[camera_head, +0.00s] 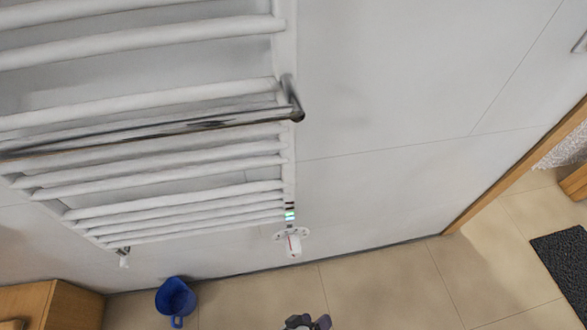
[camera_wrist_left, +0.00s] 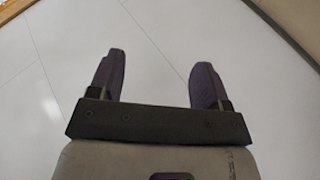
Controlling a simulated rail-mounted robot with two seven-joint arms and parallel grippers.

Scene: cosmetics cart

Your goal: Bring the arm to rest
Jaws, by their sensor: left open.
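My left gripper (camera_head: 308,322) shows at the bottom edge of the head view, mostly cut off, in front of the tiled floor. In the left wrist view the left gripper (camera_wrist_left: 158,82) is open, with its two dark fingers apart and nothing between them. A pale surface with thin joint lines lies beyond the fingers. My right gripper is not in either view.
A white towel radiator (camera_head: 190,150) with a metal bar (camera_head: 170,132) hangs on the pale wall at upper left. A blue jug (camera_head: 175,298) stands near a wooden cabinet (camera_head: 60,305). A dark mat (camera_head: 565,265) lies at right. Tiled floor (camera_head: 390,285) between is clear.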

